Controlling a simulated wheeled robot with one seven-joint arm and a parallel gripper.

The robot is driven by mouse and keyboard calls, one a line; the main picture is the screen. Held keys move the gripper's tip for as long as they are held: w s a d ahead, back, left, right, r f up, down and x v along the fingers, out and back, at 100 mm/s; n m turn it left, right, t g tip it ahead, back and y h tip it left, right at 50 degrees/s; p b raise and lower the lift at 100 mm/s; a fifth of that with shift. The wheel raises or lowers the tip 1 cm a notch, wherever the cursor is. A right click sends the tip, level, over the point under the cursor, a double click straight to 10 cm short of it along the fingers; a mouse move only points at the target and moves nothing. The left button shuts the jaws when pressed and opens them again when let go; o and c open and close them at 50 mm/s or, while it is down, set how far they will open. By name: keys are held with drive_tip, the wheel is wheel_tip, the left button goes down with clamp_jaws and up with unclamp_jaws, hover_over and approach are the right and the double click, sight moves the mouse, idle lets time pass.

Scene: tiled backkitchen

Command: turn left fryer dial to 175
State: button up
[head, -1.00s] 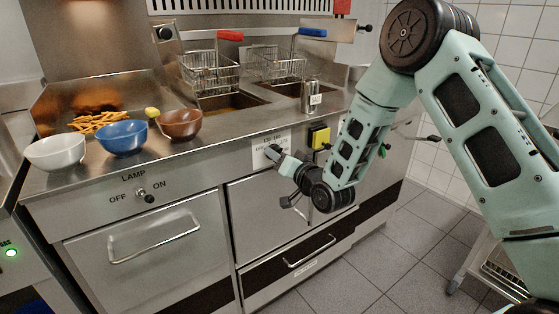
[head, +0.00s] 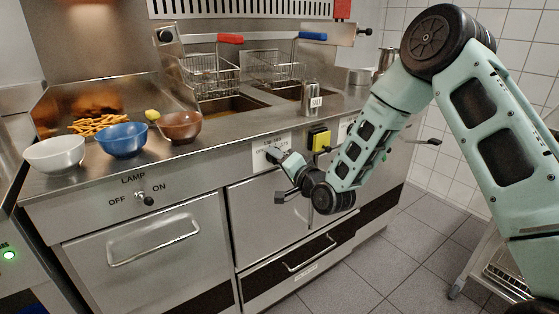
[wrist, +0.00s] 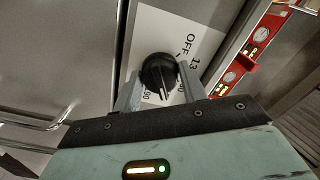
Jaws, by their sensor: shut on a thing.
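The left fryer dial (wrist: 157,72) is a round black knob on a white label plate (wrist: 180,27) in the wrist view. Its pale pointer line points towards the bottom of the picture, between partly hidden numbers; one ends in 90. I cannot read the exact setting. "OFF" and "13" show above and right of the knob. My gripper (wrist: 159,88) has a grey finger on either side of the knob and is shut on it. In the head view my gripper (head: 275,156) is at the white label (head: 262,160) on the fryer front; the knob is hidden there.
A yellow and black switch (head: 319,140) sits just right of the label. A lamp switch (head: 146,198) is farther left. Drawer handles (head: 308,254) stick out below.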

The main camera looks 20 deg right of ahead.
drive_tip(key=shift+f, duration=0.1)
drive_tip(key=o, duration=1)
drive_tip(key=shift+c, duration=0.2)
drive_tip(key=shift+s, duration=0.1)
drive_tip(key=p+v, duration=0.8)
drive_tip(key=v, duration=0.9)
drive_tip(key=shift+s, duration=0.1)
